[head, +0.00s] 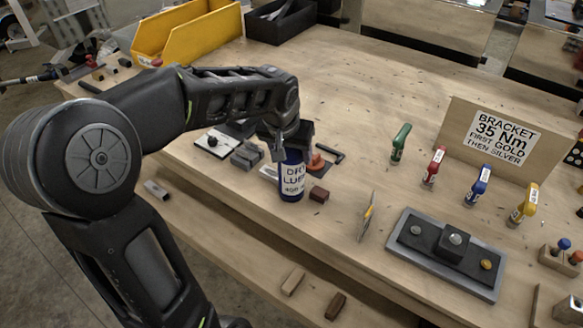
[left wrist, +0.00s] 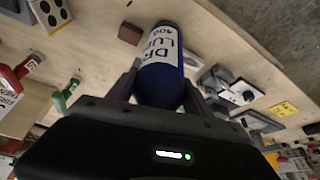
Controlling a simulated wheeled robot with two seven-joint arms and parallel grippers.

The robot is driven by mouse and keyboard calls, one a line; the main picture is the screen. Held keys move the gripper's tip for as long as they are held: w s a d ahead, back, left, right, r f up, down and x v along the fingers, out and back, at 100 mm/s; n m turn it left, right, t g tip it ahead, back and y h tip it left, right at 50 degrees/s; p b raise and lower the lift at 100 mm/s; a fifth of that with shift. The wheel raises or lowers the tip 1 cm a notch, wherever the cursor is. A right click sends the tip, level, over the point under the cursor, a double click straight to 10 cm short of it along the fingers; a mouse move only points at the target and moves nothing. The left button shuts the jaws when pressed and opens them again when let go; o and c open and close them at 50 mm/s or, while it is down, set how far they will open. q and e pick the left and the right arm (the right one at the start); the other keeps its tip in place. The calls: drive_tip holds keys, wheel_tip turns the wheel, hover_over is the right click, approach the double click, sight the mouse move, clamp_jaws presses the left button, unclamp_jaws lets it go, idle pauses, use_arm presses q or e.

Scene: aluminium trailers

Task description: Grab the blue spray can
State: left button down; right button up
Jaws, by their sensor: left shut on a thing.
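The blue spray can (head: 291,183) has a white label reading "DRY LUBE". It stands upright near the front edge of the wooden workbench. My left gripper (head: 281,150) reaches it from above and behind, and is shut on the can's upper part. In the left wrist view the blue can (left wrist: 161,82) sits between the two fingers of the left gripper (left wrist: 160,88). The can's top is hidden by the gripper. I cannot tell whether its base touches the bench. My right gripper is not in view.
A dark red block (head: 319,194) lies just right of the can. A yellow bin (head: 190,42) stands at the back left.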

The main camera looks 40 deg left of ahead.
use_arm(q)
drive_tip(key=shift+r, duration=0.1)
wheel_tip(320, 180, up, 10)
drive_tip(key=shift+f+b, duration=0.1)
drive_tip(key=shift+b, duration=0.35)
idle(0.6)
